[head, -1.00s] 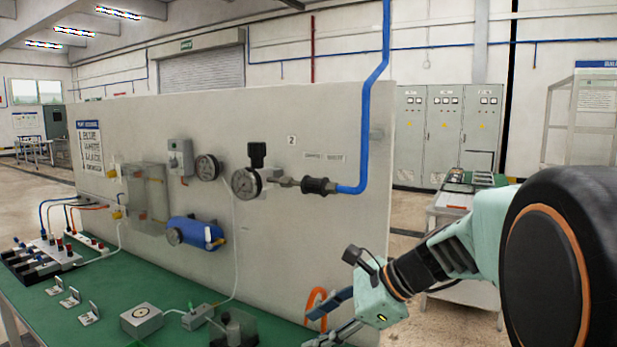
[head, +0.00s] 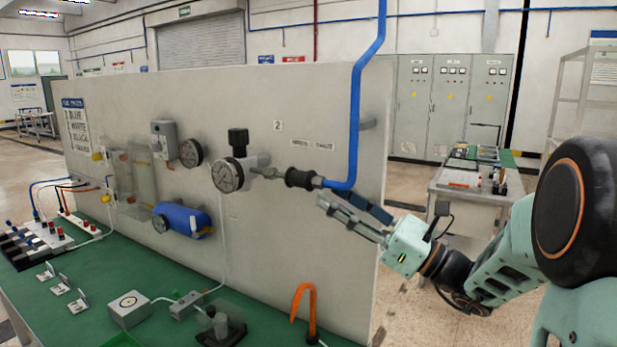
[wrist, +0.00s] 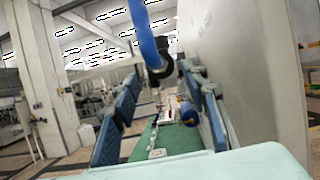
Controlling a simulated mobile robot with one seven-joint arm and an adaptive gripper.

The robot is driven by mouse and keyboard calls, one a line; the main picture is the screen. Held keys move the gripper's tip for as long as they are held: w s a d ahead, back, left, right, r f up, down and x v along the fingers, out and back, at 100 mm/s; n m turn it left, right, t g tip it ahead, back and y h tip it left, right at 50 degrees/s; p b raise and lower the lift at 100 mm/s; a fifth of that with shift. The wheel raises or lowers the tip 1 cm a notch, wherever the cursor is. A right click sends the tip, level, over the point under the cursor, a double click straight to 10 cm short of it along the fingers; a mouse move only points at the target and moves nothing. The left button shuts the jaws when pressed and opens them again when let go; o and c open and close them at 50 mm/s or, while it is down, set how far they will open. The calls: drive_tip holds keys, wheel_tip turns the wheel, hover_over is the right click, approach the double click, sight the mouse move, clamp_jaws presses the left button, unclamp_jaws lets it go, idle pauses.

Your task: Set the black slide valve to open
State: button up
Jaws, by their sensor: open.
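The black slide valve (head: 300,178) is a ribbed dark sleeve in the pipe line on the panel, between the gauge fitting on its left and the blue pipe (head: 368,95) on its right. My gripper (head: 345,208) is open and empty, just right of and slightly below the valve, with its fingers pointing left toward it. In the wrist view the dark valve end (wrist: 160,72) and blue pipe stand ahead, above and between the two blue-padded fingers. No contact shows. Two small labels (head: 312,145) sit above the valve, too small to read.
The upright grey panel (head: 280,230) stands behind the valve. A round gauge (head: 227,176) is to its left, and a blue cylinder (head: 182,219) lower left. An orange hook (head: 308,310) rises from the green bench (head: 258,300). A side table (head: 468,192) stands behind my arm.

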sight(314, 185)
drive_tip(key=x, duration=0.7)
drive_tip(key=shift+a+p, duration=0.15)
drive_tip(key=shift+p, duration=0.15)
clamp_jaws()
drive_tip(key=shift+w+a+f, duration=0.1)
